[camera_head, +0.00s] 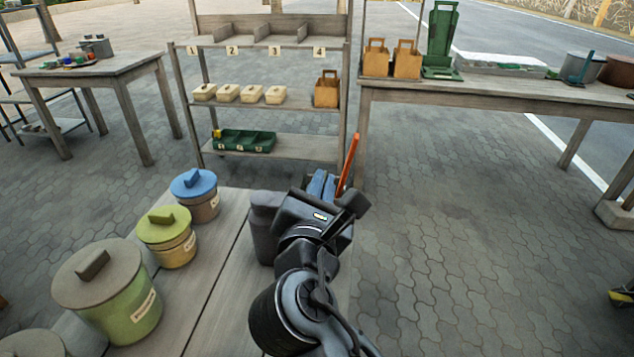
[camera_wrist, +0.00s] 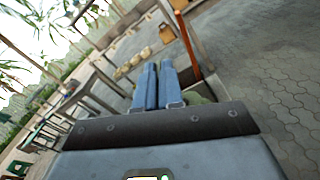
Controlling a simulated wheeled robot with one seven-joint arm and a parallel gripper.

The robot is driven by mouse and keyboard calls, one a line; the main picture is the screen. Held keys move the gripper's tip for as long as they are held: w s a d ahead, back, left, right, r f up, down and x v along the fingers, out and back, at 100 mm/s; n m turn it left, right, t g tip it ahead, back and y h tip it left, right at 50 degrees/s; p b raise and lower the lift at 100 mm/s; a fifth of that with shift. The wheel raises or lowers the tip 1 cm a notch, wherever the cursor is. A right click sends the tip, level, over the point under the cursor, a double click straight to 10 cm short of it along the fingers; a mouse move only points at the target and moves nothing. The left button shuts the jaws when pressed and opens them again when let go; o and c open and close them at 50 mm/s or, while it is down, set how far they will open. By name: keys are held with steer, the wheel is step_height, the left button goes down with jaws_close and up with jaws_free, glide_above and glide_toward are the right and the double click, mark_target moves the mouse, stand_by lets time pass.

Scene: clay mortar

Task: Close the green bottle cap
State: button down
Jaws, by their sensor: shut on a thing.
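My gripper (camera_head: 322,180) is beyond the far right end of the near table, its blue fingers close together; the wrist view shows them too (camera_wrist: 159,70). An orange stick-like thing (camera_head: 349,162) rises beside the right finger and shows in the wrist view (camera_wrist: 184,42). It appears to be held, but the grip is hidden. A small green patch (camera_wrist: 197,98) shows beside the finger base; I cannot tell what it is. No green bottle can be made out for certain. A green jar (camera_head: 138,318) with a grey-brown lid (camera_head: 95,274) stands on the near table.
A yellow-green-lidded jar (camera_head: 168,238) and a blue-lidded jar (camera_head: 196,196) stand behind the green jar. A dark grey jar (camera_head: 263,228) stands beside my arm. A shelf (camera_head: 270,148) and a right-hand table (camera_head: 480,95) are farther off. Open paving lies right.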

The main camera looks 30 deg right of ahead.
steer(key=m, duration=0.1)
steer(key=d+m, duration=0.1)
steer(key=shift+s+f+m, duration=0.4)
steer(key=m, duration=0.1)
steer(key=f+m+b, duration=0.1)
steer(key=shift+s+d+m, duration=0.25)
steer(key=shift+d+m, duration=0.05)
steer(key=shift+d, duration=0.1)
steer(key=shift+s+d+f+m+b, duration=0.2)
steer(key=shift+f+m+b, duration=0.3)
steer(key=shift+m, duration=0.5)
steer(key=shift+s+d+f+m+b, duration=0.15)
steer(key=shift+f+m+b, duration=0.2)
steer(key=shift+m+b, duration=0.5)
steer(key=shift+s+d+f+m+b, duration=0.15)
steer(key=shift+f+m+b, duration=0.25)
steer(key=shift+m, duration=0.75)
steer(key=shift+w, duration=0.1)
steer(key=c, duration=1.3)
jaws_free()
steer(key=shift+o, duration=0.2)
